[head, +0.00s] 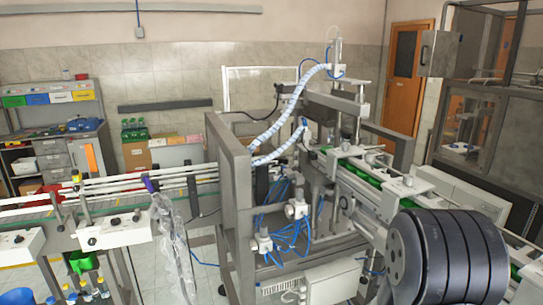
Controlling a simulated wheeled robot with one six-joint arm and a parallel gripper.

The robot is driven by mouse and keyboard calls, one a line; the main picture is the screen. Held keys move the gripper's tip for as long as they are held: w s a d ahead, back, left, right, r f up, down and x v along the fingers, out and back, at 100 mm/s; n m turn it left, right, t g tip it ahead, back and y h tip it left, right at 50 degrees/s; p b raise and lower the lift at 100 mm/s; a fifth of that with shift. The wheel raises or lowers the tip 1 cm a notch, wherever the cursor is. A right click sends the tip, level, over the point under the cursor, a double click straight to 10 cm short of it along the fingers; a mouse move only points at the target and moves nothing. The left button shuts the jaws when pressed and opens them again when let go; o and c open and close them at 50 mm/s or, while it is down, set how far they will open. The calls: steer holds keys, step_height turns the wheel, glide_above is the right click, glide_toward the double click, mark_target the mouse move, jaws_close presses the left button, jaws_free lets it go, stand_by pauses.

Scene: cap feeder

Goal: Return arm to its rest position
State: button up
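A large dark grey ribbed cylinder (450,256) fills the lower right of the head view, close to the camera. It looks like part of my own arm. It hides part of the conveyor line behind it. My gripper is not in view, so its opening and anything in it cannot be seen.
The capping machine's grey metal frame (232,190) stands in the middle, with blue hoses (290,230). A conveyor (110,205) runs in from the left; another with green parts (365,182) runs right. A shelf unit (55,125) stands back left, an orange door (407,80) back right.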

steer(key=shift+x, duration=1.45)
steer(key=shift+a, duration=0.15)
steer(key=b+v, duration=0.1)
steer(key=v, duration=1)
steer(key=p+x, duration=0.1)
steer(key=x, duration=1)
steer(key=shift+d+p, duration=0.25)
steer(key=shift+p, duration=0.05)
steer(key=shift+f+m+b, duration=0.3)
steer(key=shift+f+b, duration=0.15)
steer(key=shift+b, duration=0.45)
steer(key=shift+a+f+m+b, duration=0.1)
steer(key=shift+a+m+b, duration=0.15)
steer(key=shift+b, duration=0.4)
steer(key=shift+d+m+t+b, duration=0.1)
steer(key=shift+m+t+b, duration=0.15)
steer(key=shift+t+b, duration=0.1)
